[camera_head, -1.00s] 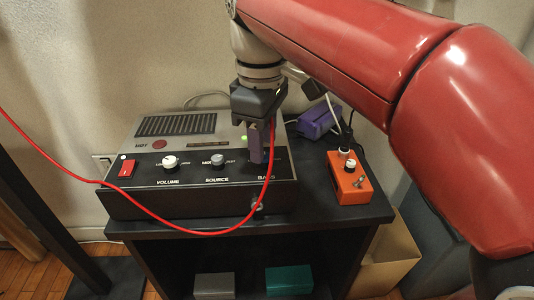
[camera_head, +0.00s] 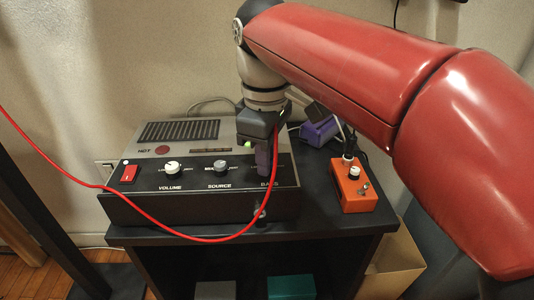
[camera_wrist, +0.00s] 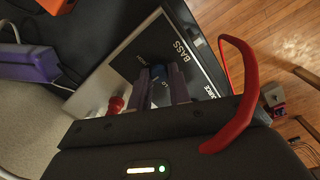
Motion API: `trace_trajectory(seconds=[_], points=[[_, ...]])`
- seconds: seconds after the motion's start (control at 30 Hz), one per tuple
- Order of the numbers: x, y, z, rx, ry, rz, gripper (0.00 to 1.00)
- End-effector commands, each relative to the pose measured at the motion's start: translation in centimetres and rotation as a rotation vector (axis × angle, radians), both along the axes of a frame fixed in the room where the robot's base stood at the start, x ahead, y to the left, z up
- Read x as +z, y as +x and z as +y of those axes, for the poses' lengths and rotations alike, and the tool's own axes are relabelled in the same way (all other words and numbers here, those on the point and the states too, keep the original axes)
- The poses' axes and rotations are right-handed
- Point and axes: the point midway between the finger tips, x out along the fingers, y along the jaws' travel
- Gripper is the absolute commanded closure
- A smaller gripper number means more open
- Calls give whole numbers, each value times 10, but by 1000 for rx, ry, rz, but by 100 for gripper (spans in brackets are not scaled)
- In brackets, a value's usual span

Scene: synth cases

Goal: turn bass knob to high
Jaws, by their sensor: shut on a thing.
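The amplifier (camera_head: 130,206) is a grey and black box on a dark stand, its sloped panel labelled VOLUME, SOURCE and BASS. My gripper (camera_head: 263,172) points down onto the panel's right end, above the BASS label. In the wrist view my gripper (camera_wrist: 160,92) has its two purple-grey fingers on either side of the bluish bass knob (camera_wrist: 158,73), shut on it. The knob's pointer and setting cannot be read. In the head view the fingers hide the knob.
The volume knob (camera_head: 173,167) and source knob (camera_head: 220,167) sit to the left, with a red switch (camera_head: 129,174) beyond. A red cable (camera_head: 195,239) loops across the amplifier's front. An orange pedal (camera_head: 352,186) and a purple object (camera_head: 319,131) stand to the right.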

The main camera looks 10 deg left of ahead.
Motion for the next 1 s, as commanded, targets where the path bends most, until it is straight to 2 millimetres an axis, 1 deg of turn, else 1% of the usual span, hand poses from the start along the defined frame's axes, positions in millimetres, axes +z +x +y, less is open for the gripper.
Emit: trace_trajectory(seconds=[0.17,0.37,1.0], points=[[2,0,0,-35,-1,0,100],[3,0,0,-142,-1,0,100],[3,2,0,-724,-2,0,100]])
